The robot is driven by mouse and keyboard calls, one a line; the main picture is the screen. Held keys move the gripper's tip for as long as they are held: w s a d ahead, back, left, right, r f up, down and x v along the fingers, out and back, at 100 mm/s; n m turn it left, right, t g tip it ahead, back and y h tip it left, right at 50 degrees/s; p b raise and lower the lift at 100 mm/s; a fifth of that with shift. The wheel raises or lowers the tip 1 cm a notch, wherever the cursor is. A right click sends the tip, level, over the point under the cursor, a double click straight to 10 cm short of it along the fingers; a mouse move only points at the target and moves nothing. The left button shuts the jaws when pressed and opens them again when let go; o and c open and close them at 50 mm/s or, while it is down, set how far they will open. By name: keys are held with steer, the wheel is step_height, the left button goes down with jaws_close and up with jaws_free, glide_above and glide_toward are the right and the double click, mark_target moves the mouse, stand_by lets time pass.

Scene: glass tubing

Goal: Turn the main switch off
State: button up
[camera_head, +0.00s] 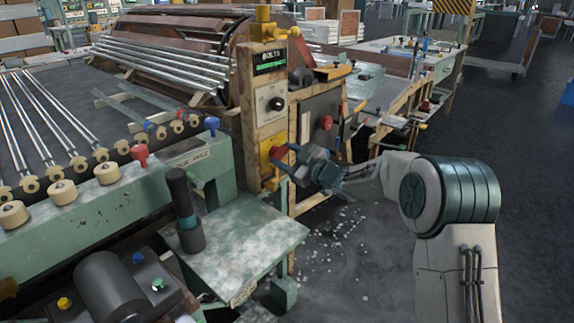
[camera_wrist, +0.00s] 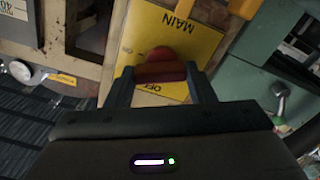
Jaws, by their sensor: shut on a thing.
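The main switch is a red knob (camera_wrist: 160,68) on a yellow plate (camera_wrist: 185,42) marked MAIN and OFF in the wrist view. In the head view the yellow plate (camera_head: 270,148) sits low on the wooden control post, and the red knob (camera_head: 278,154) is partly hidden by my gripper. My gripper (camera_head: 291,160) reaches the knob from the right. In the wrist view my gripper (camera_wrist: 162,82) has one finger on each side of the knob and is shut on it. Which position the knob points to is hard to tell.
A dark panel with another red knob (camera_head: 326,122) stands to the right. A green machine table (camera_head: 235,245) with a dark upright cylinder (camera_head: 184,210) is in front. Glass shards (camera_head: 340,240) lie on the floor.

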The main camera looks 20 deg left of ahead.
steer(key=n+b, duration=0.3)
steer(key=n, duration=0.1)
steer(key=n+b, duration=0.8)
steer(key=shift+s+a+f+n, duration=0.15)
steer(key=shift+s+n, duration=0.1)
steer(key=shift+n, duration=0.15)
steer(key=shift+b, duration=0.3)
steer(key=o, duration=1)
steer(key=shift+r, duration=0.2)
steer(key=shift+p+v, duration=1.3)
steer(key=shift+v, duration=5.65)
